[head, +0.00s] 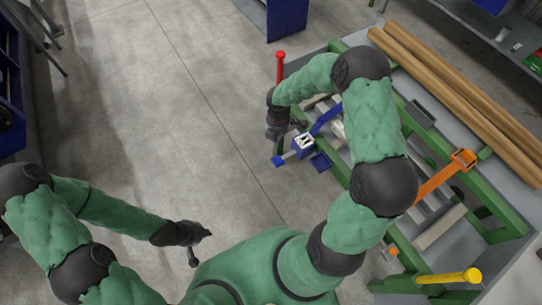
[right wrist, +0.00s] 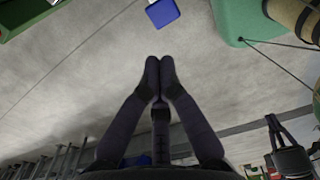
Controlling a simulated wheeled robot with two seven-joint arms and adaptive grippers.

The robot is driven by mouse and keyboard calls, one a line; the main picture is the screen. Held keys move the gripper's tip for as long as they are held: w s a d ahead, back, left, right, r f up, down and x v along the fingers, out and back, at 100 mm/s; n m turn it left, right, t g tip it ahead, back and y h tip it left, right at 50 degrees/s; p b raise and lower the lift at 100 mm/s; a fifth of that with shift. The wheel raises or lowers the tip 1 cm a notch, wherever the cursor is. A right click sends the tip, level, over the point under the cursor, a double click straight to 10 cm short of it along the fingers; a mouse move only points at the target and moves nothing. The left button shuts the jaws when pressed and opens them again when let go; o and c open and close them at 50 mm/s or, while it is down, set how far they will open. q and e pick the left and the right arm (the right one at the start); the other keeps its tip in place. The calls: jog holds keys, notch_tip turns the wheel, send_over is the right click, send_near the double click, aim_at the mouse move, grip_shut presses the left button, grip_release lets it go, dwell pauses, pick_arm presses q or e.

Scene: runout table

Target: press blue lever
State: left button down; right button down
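The blue lever (head: 325,120) is on the near left side of the runout table. A short shaft ends in a blue square block (head: 278,161) that sticks out to the left, beside a blue and white bracket (head: 303,144). A blue square end also shows at the top of the right wrist view (right wrist: 162,12). My right gripper (head: 276,133) is just above that block in the head view, apart from it. In the right wrist view its fingertips (right wrist: 160,66) are together with nothing between them. My left gripper (head: 203,248) is open and empty over the floor, far from the lever.
A red lever (head: 280,67) stands at the far end of the table, an orange lever (head: 437,177) in its middle and a yellow lever (head: 452,277) at its near end. Wooden beams (head: 460,95) lie along the right. The floor (head: 150,120) left of the table is clear.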

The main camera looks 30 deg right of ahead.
aim_at(275, 160)
jog(key=shift+f, duration=0.1)
notch_tip(275, 160, down, 14)
jog(key=b, duration=0.5)
jog(key=shift+b, duration=0.3)
jog(key=shift+a+f, duration=0.15)
jog(key=shift+f, duration=0.25)
jog(key=shift+a+f+b, duration=0.15)
jog(key=shift+f+b, duration=0.65)
jog(key=shift+f, duration=0.3)
jog(key=shift+f+b, duration=0.75)
jog(key=shift+f, duration=0.75)
jog(key=shift+s+f, duration=0.1)
jog(key=shift+f, duration=0.05)
jog(key=shift+s+f, duration=0.1)
